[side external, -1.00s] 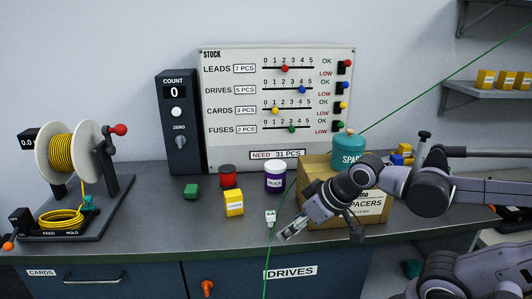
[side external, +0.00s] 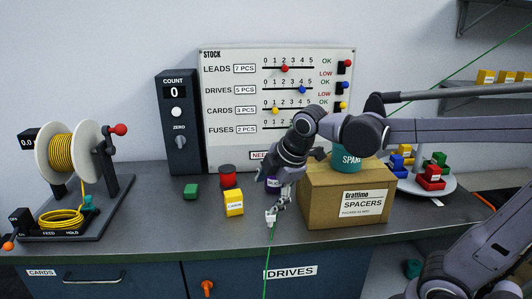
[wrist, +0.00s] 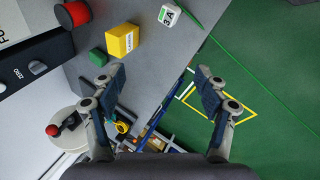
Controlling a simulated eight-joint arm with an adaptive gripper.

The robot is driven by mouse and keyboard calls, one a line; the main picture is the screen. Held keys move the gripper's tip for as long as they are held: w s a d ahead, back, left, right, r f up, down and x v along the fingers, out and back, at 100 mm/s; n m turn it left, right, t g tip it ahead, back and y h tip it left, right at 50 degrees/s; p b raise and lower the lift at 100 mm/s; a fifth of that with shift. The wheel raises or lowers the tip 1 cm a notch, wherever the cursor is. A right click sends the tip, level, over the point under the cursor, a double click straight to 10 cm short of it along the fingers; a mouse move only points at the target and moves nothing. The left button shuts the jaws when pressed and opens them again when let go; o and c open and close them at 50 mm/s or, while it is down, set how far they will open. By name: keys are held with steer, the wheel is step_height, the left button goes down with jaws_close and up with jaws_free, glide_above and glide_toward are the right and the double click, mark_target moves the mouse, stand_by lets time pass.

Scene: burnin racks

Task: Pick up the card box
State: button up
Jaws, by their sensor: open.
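The card box looks to be the small yellow box (side external: 234,203) with a pale label, standing on the grey counter left of my gripper. In the wrist view the yellow box (wrist: 121,40) lies at the upper left, ahead of the left finger. My gripper (side external: 279,203) points down over the counter, to the right of the yellow box and apart from it. In the wrist view my gripper (wrist: 159,73) has its two fingers wide apart with nothing between them.
A white block marked 3A (wrist: 169,14) stands close to my fingertips. A cardboard spacers box (side external: 345,203) stands right of my gripper.

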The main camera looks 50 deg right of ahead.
mark_target(233, 193)
steer(key=w+n+g+h, duration=0.1)
steer(key=w+n+g, duration=0.1)
steer(key=w+n, duration=1)
steer(key=w+d+f+n, duration=0.1)
steer(key=f, duration=0.2)
steer(key=w+d+f+n, duration=0.1)
steer(key=f, duration=0.2)
steer(key=w+d+f+n, duration=0.1)
steer(key=f+n, duration=0.1)
steer(key=f, duration=0.1)
steer(key=shift+w+f, duration=0.2)
steer(key=shift+w, duration=0.2)
steer(key=c, duration=1.3)
